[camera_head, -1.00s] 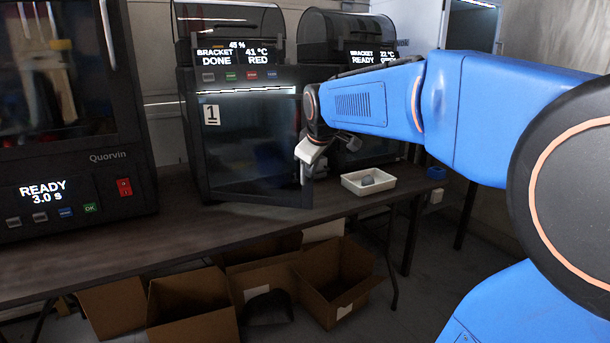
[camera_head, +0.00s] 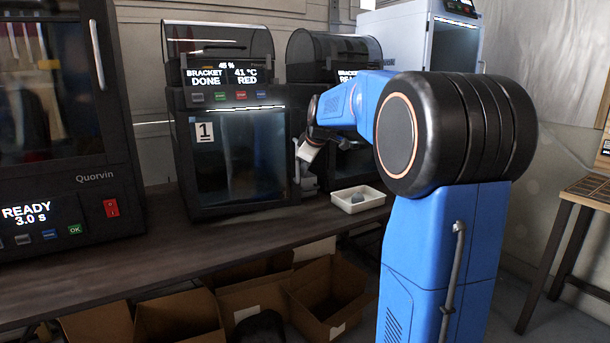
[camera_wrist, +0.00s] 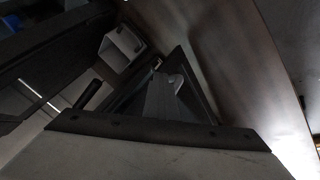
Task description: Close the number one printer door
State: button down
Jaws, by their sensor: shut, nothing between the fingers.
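The number one printer (camera_head: 180,150) stands on the bench with a "1" label on its dark glass door (camera_head: 238,155). The door looks shut or nearly shut; a small remaining gap cannot be ruled out. My gripper (camera_head: 306,180) is at the door's right edge, shut and empty, close to or touching the front. The door handle cannot be made out clearly behind it. In the wrist view, my grey gripper fingers (camera_wrist: 165,98) are in front of a dark framed panel, probably the door.
A second printer (camera_head: 335,60) stands to the right. Cardboard boxes (camera_head: 330,295) lie below. A larger machine (camera_head: 70,130) is at left.

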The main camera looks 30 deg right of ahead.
jog(key=shift+w+d, duration=0.25)
jog(key=shift+w, duration=0.6)
jog(key=shift+w+d, duration=0.2)
jog(key=shift+w, duration=0.7)
jog(key=shift+w+d, duration=0.25)
jog(key=shift+w, duration=0.6)
jog(key=shift+r, duration=0.15)
